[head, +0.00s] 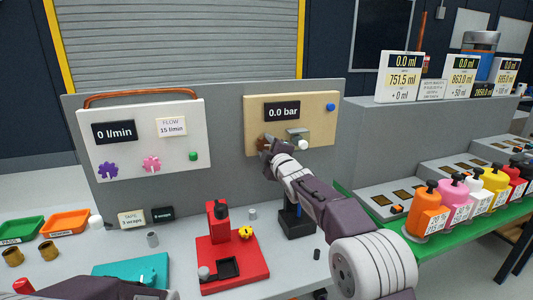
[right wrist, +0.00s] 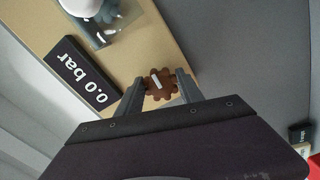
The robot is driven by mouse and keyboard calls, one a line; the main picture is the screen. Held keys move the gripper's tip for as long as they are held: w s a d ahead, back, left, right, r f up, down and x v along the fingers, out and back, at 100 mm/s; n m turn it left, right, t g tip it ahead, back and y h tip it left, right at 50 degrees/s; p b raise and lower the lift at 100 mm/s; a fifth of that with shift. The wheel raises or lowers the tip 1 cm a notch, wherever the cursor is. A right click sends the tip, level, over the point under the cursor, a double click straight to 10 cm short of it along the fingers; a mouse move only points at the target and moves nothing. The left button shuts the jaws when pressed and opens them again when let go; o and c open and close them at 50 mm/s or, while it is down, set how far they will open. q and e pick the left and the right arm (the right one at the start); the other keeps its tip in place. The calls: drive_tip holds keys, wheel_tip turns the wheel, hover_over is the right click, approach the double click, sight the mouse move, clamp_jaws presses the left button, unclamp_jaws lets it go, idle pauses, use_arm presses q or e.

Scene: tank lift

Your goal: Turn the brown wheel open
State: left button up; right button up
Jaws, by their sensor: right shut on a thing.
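The brown wheel (head: 261,142) is on the tan panel (head: 321,111), below the display reading 0.0 bar (head: 283,111). In the head view my right gripper (head: 267,145) is at the wheel and hides part of it. In the right wrist view the wheel (right wrist: 160,86) is a lobed knob with a white mark, and my right gripper's fingers (right wrist: 160,88) are shut on it from both sides.
A grey clear-covered fitting with a white knob (head: 302,144) is close right of my gripper. A blue button (head: 330,107) is at the panel's upper right. The white panel (head: 140,178) carries purple and pink wheels. A red stand (head: 232,265) and teal tray (head: 131,272) occupy the bench below.

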drive_tip(key=shift+n+b, duration=0.3)
drive_tip(key=shift+n, duration=0.3)
drive_tip(key=o, duration=1.4)
drive_tip(key=shift+s, duration=0.2)
drive_tip(key=b+v, duration=0.3)
drive_tip(key=v, duration=0.5)
drive_tip(key=shift+s, duration=0.35)
drive_tip(key=shift+d, duration=0.1)
